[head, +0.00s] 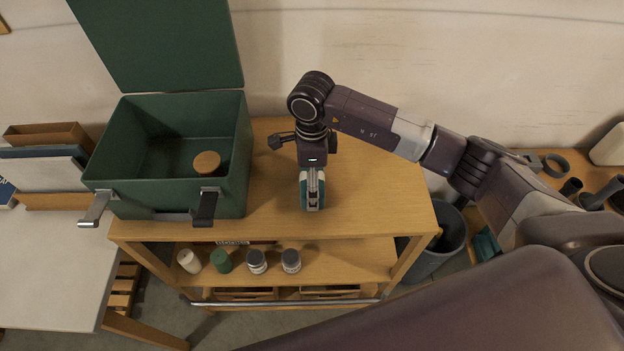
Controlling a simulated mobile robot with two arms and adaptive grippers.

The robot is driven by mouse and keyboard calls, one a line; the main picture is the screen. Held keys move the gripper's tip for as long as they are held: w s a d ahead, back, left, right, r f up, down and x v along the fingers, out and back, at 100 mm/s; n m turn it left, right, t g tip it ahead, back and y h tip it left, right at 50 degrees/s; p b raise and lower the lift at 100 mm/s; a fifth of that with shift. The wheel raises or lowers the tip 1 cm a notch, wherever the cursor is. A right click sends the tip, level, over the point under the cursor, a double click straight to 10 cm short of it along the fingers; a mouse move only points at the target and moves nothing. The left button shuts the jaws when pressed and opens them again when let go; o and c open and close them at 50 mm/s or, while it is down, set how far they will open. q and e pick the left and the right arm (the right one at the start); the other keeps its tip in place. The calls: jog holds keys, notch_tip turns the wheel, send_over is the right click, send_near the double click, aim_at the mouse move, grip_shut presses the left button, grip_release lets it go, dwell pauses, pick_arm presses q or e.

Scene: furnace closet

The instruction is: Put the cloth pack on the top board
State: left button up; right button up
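A small teal pack (303,190), which looks like the cloth pack, is at my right gripper (312,196), over the wooden top board (375,205) of the shelf unit. The gripper points down, and teal shows on both sides of its near finger. The far finger is hidden, so I cannot tell whether the fingers are closed on the pack. I also cannot tell whether the pack touches the board. My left gripper is not in view.
An open green box (172,202) with a brown round thing (206,163) inside stands left on the board. Several small jars (257,262) are on the shelf below. A grey bin (436,259) is at right. The board's right part is clear.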

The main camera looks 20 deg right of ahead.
jog(key=shift+f, duration=0.15)
jog(key=o, duration=1.2)
jog(key=shift+r, duration=0.35)
notch_tip(320, 180, up, 11)
jog(key=b, duration=0.3)
jog(key=shift+f, duration=0.2)
jog(key=shift+r, duration=0.55)
jog(key=shift+f, duration=0.1)
